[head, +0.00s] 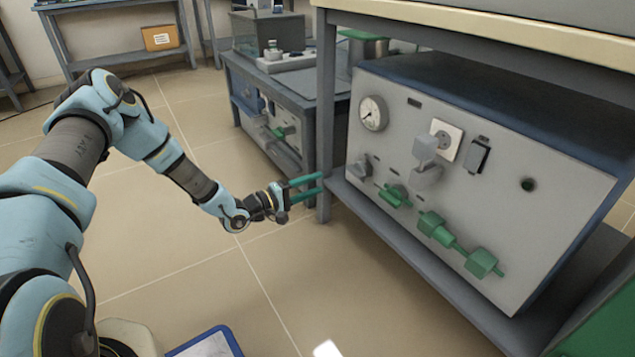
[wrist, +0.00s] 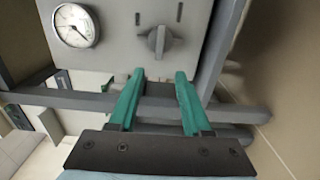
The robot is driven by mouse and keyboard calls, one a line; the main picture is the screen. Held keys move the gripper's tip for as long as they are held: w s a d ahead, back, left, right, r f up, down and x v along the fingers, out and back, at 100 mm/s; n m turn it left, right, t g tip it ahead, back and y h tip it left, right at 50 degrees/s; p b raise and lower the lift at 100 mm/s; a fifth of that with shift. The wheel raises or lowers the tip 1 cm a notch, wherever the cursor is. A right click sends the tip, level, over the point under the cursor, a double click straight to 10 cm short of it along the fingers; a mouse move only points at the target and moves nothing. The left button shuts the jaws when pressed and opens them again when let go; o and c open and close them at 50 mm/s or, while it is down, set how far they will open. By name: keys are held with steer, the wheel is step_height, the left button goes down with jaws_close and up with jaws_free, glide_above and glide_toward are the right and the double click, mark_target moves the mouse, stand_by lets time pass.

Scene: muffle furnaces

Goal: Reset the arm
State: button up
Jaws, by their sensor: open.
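My arm reaches out from the left in the head view. My gripper (head: 322,183) has green fingers and is open and empty, in front of a dark table leg to the left of the grey furnace panel (head: 400,108). In the wrist view my gripper (wrist: 161,82) shows its two green fingers apart with nothing between them. Beyond the fingertips is a grey panel with a round gauge (wrist: 75,26) and a grey knob (wrist: 158,42). I cannot tell whether the fingers touch the table leg.
A second low bench (head: 262,105) stands behind. A cardboard box (head: 160,38) sits on a shelf at the back. The tiled floor (head: 190,275) below the arm is mostly clear.

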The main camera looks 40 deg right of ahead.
stand_by(0.6)
steer(key=w+a+r+m+t+y+p, duration=0.15)
steer(key=w+a+r+t+y, duration=0.25)
steer(key=w+a+y, duration=0.6)
steer(key=w+a+r+m+t+y, duration=0.1)
steer(key=a+r+y, duration=0.15)
steer(key=a, duration=0.55)
steer(key=w+a+r+t+y, duration=0.1)
steer(key=a+r, duration=0.2)
steer(key=a, duration=0.6)
steer(key=s+a+r+g+y+p, duration=0.1)
steer(key=s+a+r+y, duration=0.1)
steer(key=a+r, duration=0.3)
steer(key=s+a+r+y, duration=0.1)
steer(key=s+a+r, duration=0.15)
steer(key=a, duration=0.55)
steer(key=s+a+r+n+g+y+p, duration=0.1)
steer(key=s+a+r, duration=0.25)
steer(key=s, duration=0.25)
steer(key=s+a+r+n+g, duration=0.1)
steer(key=s+a+r, duration=0.1)
steer(key=s+a, duration=0.3)
step_height(320, 180, up, 38)
steer(key=s+d+p, duration=0.1)
steer(key=p, duration=3.7)
steer(key=shift+s+d, duration=0.15)
steer(key=shift+s, duration=0.05)
